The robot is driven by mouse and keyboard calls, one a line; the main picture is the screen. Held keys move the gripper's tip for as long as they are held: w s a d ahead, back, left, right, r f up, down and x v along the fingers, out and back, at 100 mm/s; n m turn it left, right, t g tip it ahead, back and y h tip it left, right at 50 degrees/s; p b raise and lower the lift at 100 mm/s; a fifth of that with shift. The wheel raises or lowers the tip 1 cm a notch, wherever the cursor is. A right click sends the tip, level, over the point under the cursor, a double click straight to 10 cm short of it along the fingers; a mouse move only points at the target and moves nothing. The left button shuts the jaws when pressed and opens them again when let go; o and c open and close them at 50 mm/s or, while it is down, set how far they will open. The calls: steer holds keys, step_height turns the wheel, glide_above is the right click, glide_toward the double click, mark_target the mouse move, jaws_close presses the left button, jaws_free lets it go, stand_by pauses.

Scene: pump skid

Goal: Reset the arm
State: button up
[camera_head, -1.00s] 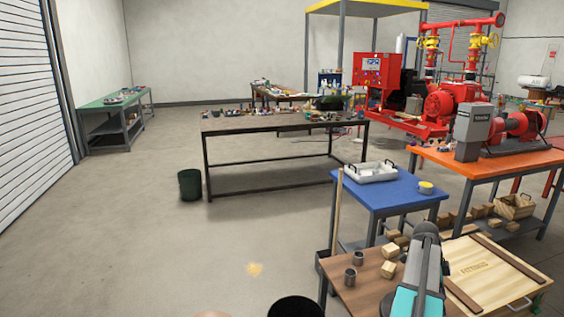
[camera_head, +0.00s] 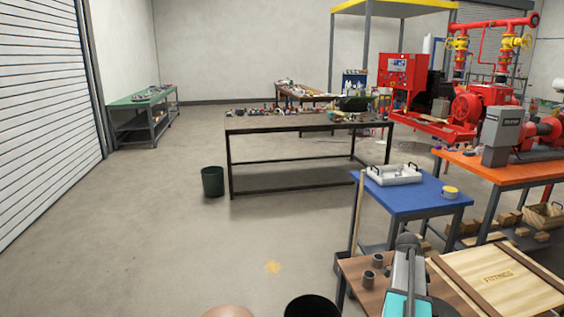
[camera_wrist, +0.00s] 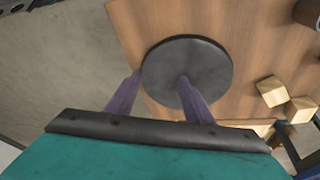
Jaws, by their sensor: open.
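My arm (camera_head: 405,275), grey with a teal section, reaches over the near wooden table at the bottom of the head view. In the wrist view my gripper (camera_wrist: 158,98) has two purple fingers standing well apart, with nothing held between them. A dark round disc (camera_wrist: 205,62) shows beyond the fingertips, against the brown wooden tabletop (camera_wrist: 160,20). The right finger overlaps the disc in the picture; I cannot tell whether they touch. The fingertips are not clear in the head view.
Two grey cups (camera_head: 372,270) stand left of my arm. A wooden "FITTINGS" lid (camera_head: 497,280) lies right of it. Wooden blocks (camera_wrist: 272,91) lie right of the disc. A blue table (camera_head: 415,202) with a white tray (camera_head: 394,175) stands behind. Open floor (camera_head: 150,240) spreads left.

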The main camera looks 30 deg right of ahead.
steer(key=w+a+f+n+t, duration=0.1)
steer(key=w+a+f+n, duration=0.3)
steer(key=a, duration=0.4)
steer(key=w+a+f+n, duration=0.2)
steer(key=w+a+n, duration=0.3)
steer(key=a, duration=0.4)
steer(key=w+a+f+n+t, duration=0.1)
steer(key=w+a+f+n, duration=0.15)
steer(key=w+a, duration=0.45)
steer(key=a+f+n+y, duration=0.15)
steer(key=a+n, duration=0.25)
steer(key=a, duration=0.7)
steer(key=s+a+f+n, duration=0.1)
steer(key=a+f+n, duration=0.3)
steer(key=a, duration=0.6)
steer(key=a+f+n+y, duration=0.1)
steer(key=a+n, duration=0.4)
steer(key=a, duration=0.6)
steer(key=s+f+g, duration=0.2)
steer(key=s+f, duration=0.7)
steer(key=s, duration=0.4)
steer(key=s+f+g, duration=0.2)
steer(key=s+f, duration=0.7)
steer(key=s, duration=0.3)
steer(key=shift+s+a+f+g, duration=0.15)
steer(key=shift+s+f+g, duration=0.15)
steer(key=shift+s, duration=0.05)
